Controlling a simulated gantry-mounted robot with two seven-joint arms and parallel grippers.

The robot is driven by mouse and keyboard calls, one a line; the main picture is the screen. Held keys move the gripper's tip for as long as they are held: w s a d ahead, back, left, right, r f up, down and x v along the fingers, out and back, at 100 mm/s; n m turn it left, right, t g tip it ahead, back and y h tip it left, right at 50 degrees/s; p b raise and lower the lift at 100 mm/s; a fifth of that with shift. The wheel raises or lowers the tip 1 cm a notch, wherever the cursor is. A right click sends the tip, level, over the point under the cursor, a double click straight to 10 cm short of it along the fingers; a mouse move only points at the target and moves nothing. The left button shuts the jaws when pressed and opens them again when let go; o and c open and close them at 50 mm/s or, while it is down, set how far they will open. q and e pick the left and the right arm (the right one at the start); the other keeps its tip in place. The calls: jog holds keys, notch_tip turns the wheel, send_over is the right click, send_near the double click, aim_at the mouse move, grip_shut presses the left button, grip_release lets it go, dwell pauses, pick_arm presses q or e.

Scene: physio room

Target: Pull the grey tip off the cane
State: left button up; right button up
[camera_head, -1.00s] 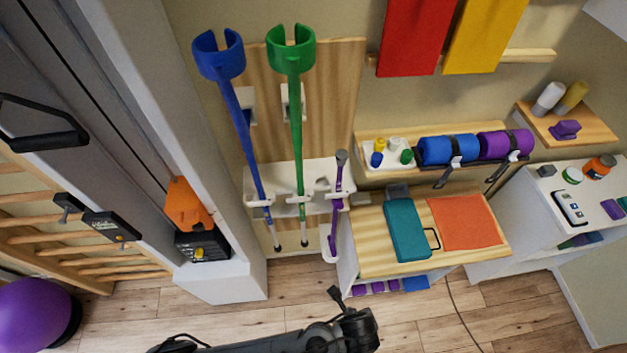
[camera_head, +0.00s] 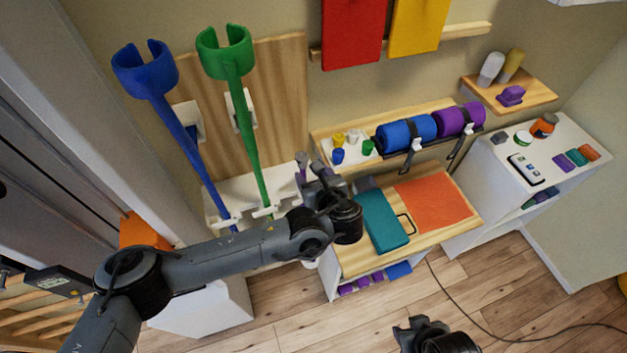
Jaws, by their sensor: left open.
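The purple cane (camera_head: 302,174) stands upside down in the white wall rack, with its grey tip (camera_head: 301,158) at the top. My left gripper (camera_head: 322,174) is open, just right of the grey tip and the upper shaft in the picture. I cannot tell whether its fingers touch the cane. My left arm and gripper hide most of the shaft and the cane's lower end. My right gripper (camera_head: 424,328) shows at the bottom edge, low over the floor and far from the cane; its jaws are unclear.
A blue crutch (camera_head: 185,130) and a green crutch (camera_head: 244,130) hang left of the cane. A wooden-topped cabinet (camera_head: 352,264) with a teal case (camera_head: 384,222) and an orange mat (camera_head: 433,203) stands to the right. A shelf with rolls (camera_head: 406,131) is behind it.

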aim_at(304, 164)
pick_arm(q)
jog(key=b+x, duration=0.5)
jog(key=x, duration=0.4)
jog(key=shift+f+b, duration=0.15)
jog(key=shift+b, duration=0.15)
jog(key=shift+w+a+f+b, duration=0.2)
jog(key=shift+w+b, duration=0.1)
jog(key=shift+w, duration=0.3)
jog(key=c, duration=1.1)
jog(key=shift+r, duration=0.2)
